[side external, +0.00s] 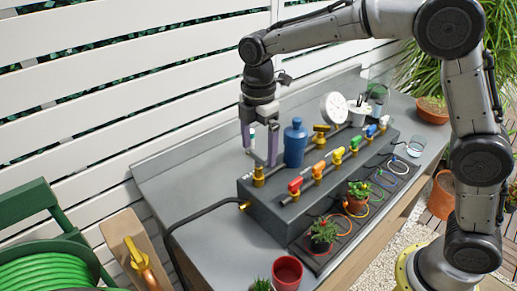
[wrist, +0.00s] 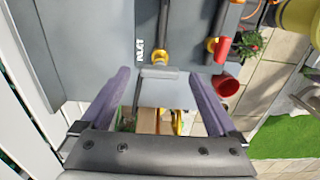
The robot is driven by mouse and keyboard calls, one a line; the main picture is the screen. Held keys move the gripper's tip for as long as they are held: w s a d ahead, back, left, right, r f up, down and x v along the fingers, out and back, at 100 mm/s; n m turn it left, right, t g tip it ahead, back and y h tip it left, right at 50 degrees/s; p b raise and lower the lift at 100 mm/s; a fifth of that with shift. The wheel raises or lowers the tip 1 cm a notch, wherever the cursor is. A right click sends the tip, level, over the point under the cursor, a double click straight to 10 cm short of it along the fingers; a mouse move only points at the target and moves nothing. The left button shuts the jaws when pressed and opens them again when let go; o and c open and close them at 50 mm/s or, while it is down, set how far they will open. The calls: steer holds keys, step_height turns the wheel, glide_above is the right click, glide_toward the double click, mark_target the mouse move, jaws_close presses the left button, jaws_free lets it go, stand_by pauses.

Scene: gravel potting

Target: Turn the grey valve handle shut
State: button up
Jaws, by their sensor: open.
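The grey valve handle (wrist: 158,72) shows in the wrist view beside a brass fitting, near the white INLET lettering on the grey box. My gripper (wrist: 158,78) is open, with one purple finger on either side of the handle and visible gaps between. In the side external view my gripper (side external: 261,154) points down over the brass inlet valve (side external: 258,176) at the left end of the grey manifold box (side external: 285,215). The handle is hard to make out there among the fingers. I cannot tell its exact height relative to the fingertips.
A blue bottle (side external: 295,146) stands close right of my gripper. Red (side external: 295,186), orange (side external: 320,168) and yellow (side external: 337,156) valves line the box. Potted plants (side external: 323,232) and a red cup (side external: 287,272) stand in front. A black hose (side external: 190,212) runs off left.

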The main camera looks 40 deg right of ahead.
steer(key=shift+f, duration=0.6)
steer(key=c, duration=1.4)
